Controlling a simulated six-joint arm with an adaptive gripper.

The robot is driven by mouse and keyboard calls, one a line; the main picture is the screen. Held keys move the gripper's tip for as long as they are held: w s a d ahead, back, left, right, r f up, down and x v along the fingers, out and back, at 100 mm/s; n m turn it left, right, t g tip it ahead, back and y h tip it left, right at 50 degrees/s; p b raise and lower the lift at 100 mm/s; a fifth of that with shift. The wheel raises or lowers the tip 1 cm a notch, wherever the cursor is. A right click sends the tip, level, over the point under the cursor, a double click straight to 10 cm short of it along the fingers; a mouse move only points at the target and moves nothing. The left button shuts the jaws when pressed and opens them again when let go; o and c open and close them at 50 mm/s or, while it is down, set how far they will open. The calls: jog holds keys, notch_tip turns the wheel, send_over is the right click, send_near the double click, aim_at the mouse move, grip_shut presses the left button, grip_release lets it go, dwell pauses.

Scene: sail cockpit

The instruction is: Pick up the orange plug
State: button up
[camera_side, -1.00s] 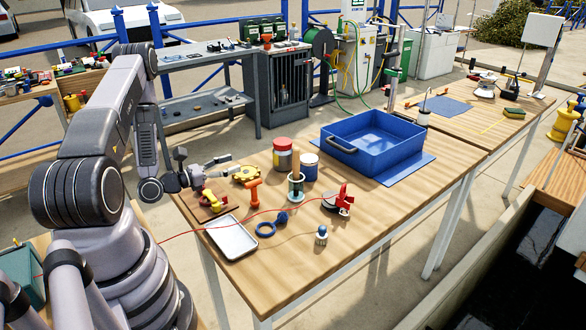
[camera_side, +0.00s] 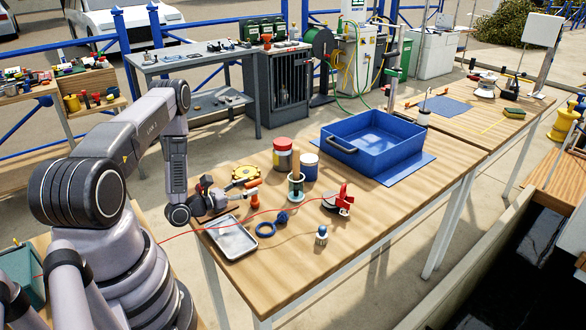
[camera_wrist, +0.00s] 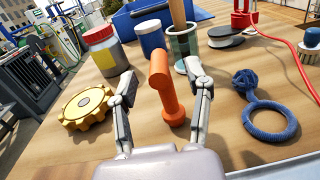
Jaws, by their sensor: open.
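The orange plug (camera_wrist: 165,88) stands upright on the wooden table, with a wide base and a round head. In the wrist view it is between the two fingers of my gripper (camera_wrist: 162,82). The fingers are spread, with a gap on each side of the plug. In the side view the plug (camera_side: 254,194) is at the tips of my low gripper (camera_side: 244,195), which is almost level with the tabletop and hides part of it. My gripper is open and holds nothing.
A yellow gear (camera_wrist: 87,107) lies to the left. Behind are a red-lidded jar (camera_wrist: 104,50), a blue can (camera_wrist: 151,38) and a glass jar (camera_wrist: 184,44). A blue rope ring (camera_wrist: 270,120) lies right. A metal tray (camera_side: 231,238) and blue bin (camera_side: 372,145) share the table.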

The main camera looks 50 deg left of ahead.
jog(key=shift+w, duration=1.15)
grip_shut()
